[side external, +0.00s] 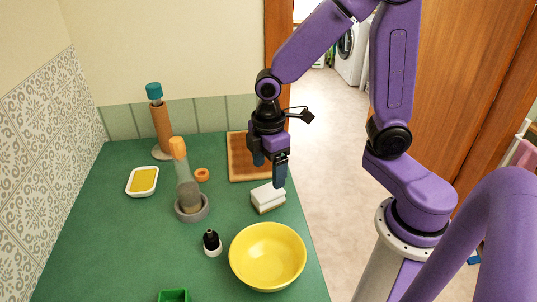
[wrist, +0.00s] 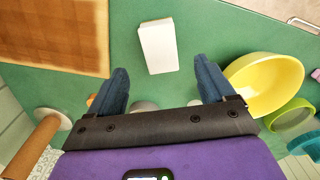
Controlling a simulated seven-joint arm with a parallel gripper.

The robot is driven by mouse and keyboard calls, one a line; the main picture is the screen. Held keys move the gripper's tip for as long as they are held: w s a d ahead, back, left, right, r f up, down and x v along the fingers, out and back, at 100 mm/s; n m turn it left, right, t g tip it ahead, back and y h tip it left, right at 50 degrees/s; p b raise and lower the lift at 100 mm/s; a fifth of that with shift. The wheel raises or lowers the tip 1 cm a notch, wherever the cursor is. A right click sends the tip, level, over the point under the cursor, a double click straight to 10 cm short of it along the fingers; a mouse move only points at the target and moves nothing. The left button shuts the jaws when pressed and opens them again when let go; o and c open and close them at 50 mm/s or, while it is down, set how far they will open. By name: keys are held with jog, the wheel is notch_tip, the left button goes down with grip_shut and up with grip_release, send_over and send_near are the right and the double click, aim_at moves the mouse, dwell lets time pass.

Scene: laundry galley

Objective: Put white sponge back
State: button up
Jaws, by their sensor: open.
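The white sponge (side external: 267,196) lies on the green counter (side external: 120,238), between the wooden board and the yellow bowl. Its lower part looks tan in the side view. My gripper (side external: 270,174) is above the counter, just above the sponge in the side view, and is empty. In the wrist view the sponge (wrist: 158,46) lies ahead of the gap between my open fingers (wrist: 163,84), apart from both. No place that is clearly the sponge's own can be told from these views.
The yellow bowl (side external: 267,256) stands in front of the sponge, and the wooden board (side external: 242,158) lies behind it.

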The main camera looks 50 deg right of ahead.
jog(key=s+d+r, duration=0.1)
jog(key=s+r, duration=0.1)
jog(key=s, duration=0.6)
jog(key=s+d+r+m, duration=0.1)
jog(key=s+r, duration=0.2)
jog(key=s, duration=0.5)
dwell(1.1)
